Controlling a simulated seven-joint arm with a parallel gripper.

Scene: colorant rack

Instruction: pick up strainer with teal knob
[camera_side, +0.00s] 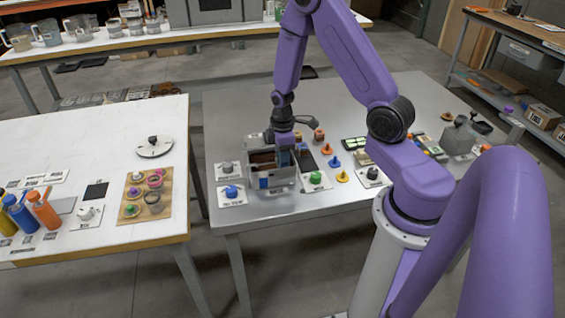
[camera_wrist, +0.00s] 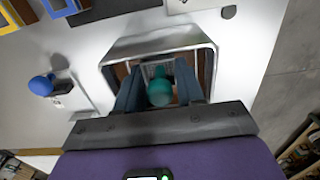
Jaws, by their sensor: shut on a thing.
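The strainer's teal knob (camera_wrist: 159,92) is between the two fingers of my gripper (camera_wrist: 160,88) in the wrist view. The fingers are shut on it. The knob sits inside a box-like metal container (camera_wrist: 207,62) with a pale rim, and a light mesh-like surface shows just behind the knob. In the side view my gripper (camera_side: 284,150) points down into the grey container (camera_side: 262,182) on the metal table. The knob is hidden there by the gripper and the container wall. I cannot tell whether the strainer is lifted off its seat.
A blue knob (camera_side: 231,191) on a white plate stands left of the container. A green knob (camera_side: 316,178) and several coloured cones stand to its right. The white table (camera_side: 60,150) at left holds bottles and a wooden board (camera_side: 132,213).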

